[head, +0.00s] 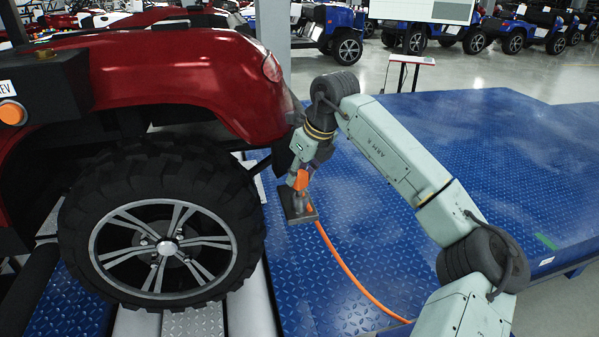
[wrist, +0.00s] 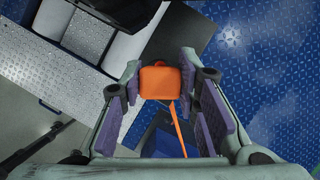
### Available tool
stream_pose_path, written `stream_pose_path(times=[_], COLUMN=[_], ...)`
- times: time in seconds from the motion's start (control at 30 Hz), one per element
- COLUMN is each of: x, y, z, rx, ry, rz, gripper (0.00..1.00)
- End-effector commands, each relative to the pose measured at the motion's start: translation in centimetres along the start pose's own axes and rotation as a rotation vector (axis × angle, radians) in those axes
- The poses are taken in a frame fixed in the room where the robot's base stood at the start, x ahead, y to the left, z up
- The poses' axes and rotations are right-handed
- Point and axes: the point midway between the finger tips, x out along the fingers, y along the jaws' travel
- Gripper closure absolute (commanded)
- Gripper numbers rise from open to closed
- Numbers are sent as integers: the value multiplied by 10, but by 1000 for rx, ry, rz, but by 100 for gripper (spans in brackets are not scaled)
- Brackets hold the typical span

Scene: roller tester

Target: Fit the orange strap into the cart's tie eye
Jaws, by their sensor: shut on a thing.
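My gripper (head: 302,172) is behind the cart's rear wheel, pointing down, and is shut on the orange strap's block-shaped end (head: 301,180). In the wrist view that orange end (wrist: 164,80) sits between the purple-padded fingers (wrist: 165,92). The strap's thin tail (head: 350,275) runs from near the gripper down to the right over the blue deck. A dark grey block (head: 298,212) is just below the gripper; I cannot tell whether they touch. The red cart (head: 190,65) stands at the left. I cannot make out its tie eye in either view.
The cart's large black tyre (head: 80,225) stands on pale rollers (head: 250,310), left of my gripper. The blue deck (head: 480,150) is clear to the right. A small stand (head: 405,62) and blue carts (head: 345,45) are farther back.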

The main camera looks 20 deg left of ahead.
Motion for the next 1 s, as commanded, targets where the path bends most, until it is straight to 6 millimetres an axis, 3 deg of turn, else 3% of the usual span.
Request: stream_pose_path(times=[0.7, 0.73, 1.0], x=[21, 21, 20], y=[0, 0, 0], z=[-9, -9, -8], rx=[0, 0, 0], ry=[1, 0, 0], rz=[0, 0, 0], gripper=[100, 70, 52])
